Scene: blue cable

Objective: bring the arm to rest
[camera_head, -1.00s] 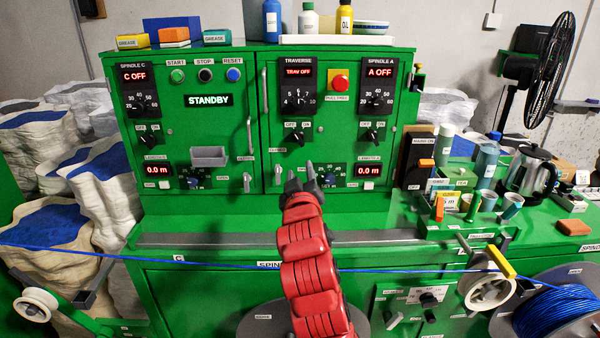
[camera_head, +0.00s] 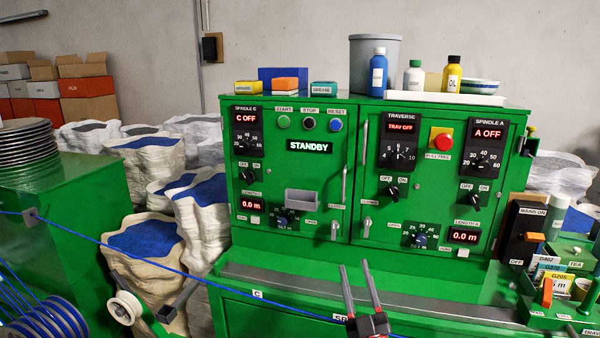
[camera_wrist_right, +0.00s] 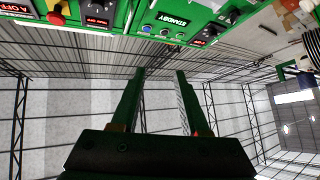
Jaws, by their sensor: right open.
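My right gripper (camera_head: 357,290) is at the bottom of the head view, in front of the green control cabinet (camera_head: 300,250). Its two grey fingers point up and stand apart with nothing between them. In the right wrist view the open fingers (camera_wrist_right: 158,75) also show empty, with the cabinet upside down at the top. A blue cable (camera_head: 180,272) runs from the left edge down to the right and passes near the gripper; I cannot tell whether they touch. My left gripper is not in view.
The standby display (camera_head: 310,146) is lit on the cabinet. Bottles and a grey bin (camera_head: 372,62) stand on top. Sacks (camera_head: 150,240) fill the left side. A white pulley (camera_head: 124,307) stands at lower left, and blue cable coils (camera_head: 50,318) at the corner. Cups and tools crowd the right.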

